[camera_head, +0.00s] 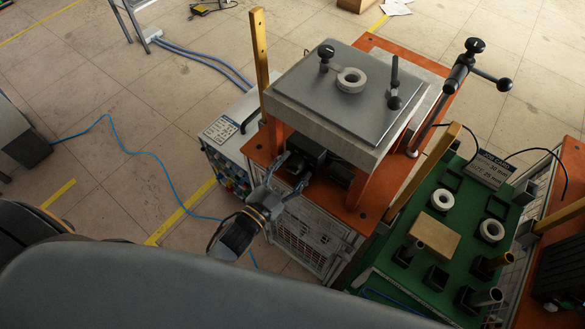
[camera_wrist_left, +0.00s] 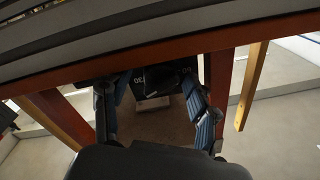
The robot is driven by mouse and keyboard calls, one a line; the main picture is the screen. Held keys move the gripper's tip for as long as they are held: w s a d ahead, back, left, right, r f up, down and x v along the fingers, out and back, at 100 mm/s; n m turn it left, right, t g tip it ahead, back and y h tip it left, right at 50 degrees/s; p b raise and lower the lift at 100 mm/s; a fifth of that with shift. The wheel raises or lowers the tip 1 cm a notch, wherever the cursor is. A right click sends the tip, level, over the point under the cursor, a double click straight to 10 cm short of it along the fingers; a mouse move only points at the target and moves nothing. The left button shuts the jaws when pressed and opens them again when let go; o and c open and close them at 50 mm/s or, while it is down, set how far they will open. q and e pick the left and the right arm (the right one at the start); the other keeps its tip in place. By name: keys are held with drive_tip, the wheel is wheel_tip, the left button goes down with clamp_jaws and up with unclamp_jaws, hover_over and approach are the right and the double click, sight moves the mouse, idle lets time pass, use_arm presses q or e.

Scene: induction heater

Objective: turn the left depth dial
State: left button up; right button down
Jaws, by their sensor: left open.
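The heater stand has an orange frame (camera_head: 366,187) under a thick grey top plate (camera_head: 300,95). My left gripper (camera_head: 294,170) is open at the front of the stand, just below the plate's front edge. Its fingers point into the gap under the plate, towards a dark block (camera_head: 313,153). In the left wrist view the open fingers (camera_wrist_left: 155,95) stand on either side of this dark block (camera_wrist_left: 170,80), which carries a partly visible white number. The left depth dial cannot be made out clearly; the plate and fingers shade this spot. Contact cannot be told.
A pale ring (camera_head: 351,80) and black-knobbed posts (camera_head: 394,90) stand on the plate. A yellow upright (camera_head: 260,60) rises at its left corner. A control box (camera_head: 230,130) stands left of the frame. A green workbench (camera_head: 400,281) with rings and sockets is at the right.

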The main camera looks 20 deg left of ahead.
use_arm(q)
drive_tip(key=v, duration=1.2)
drive_tip(key=shift+f, duration=0.15)
